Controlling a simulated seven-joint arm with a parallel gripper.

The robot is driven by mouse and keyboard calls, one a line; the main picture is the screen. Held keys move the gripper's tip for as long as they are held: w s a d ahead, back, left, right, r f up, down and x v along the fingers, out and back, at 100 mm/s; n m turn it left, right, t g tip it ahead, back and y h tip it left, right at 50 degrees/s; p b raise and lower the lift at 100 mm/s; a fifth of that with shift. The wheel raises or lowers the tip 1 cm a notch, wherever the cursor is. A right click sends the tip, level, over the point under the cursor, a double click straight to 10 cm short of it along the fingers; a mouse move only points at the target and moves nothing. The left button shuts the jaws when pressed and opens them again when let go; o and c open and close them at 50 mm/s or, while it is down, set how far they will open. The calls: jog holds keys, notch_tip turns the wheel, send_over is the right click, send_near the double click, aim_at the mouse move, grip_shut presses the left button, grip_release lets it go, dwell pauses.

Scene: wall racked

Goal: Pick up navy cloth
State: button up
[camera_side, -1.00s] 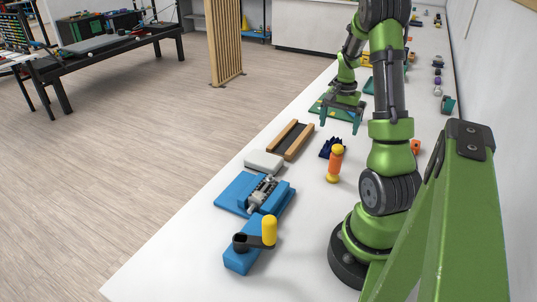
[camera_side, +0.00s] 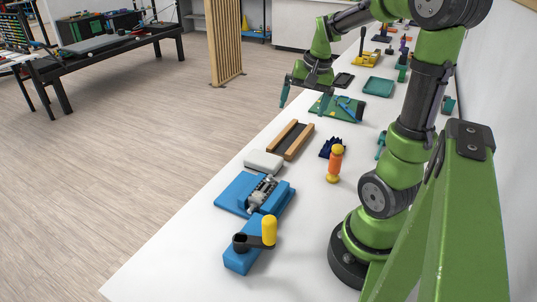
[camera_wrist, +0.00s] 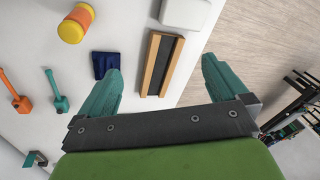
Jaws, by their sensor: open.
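My gripper (camera_side: 297,88) is raised near the table's left edge, farther along the table than the cloth. In the wrist view its teal fingers (camera_wrist: 162,72) stand wide apart with nothing between them.
A wood-railed dark tray (camera_side: 291,140) lies left of the cloth, with a white block (camera_side: 263,161) and a blue fixture (camera_side: 262,192) nearer the camera. A green board (camera_side: 338,107) lies beyond. Beyond the table's left edge is open floor.

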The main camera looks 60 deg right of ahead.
jog(key=s+a+r+n+t+y, duration=0.1)
jog(key=a+n, duration=0.3)
jog(key=a, duration=0.8)
jog(key=s+a+r+n+t+y, duration=0.1)
jog(key=a+r+n+t, duration=0.2)
jog(key=a, duration=1)
jog(key=shift+s+r+n+y, duration=0.15)
jog(key=shift+r+n+y, duration=0.15)
jog(key=shift+n, duration=0.8)
jog(key=shift+d, duration=0.1)
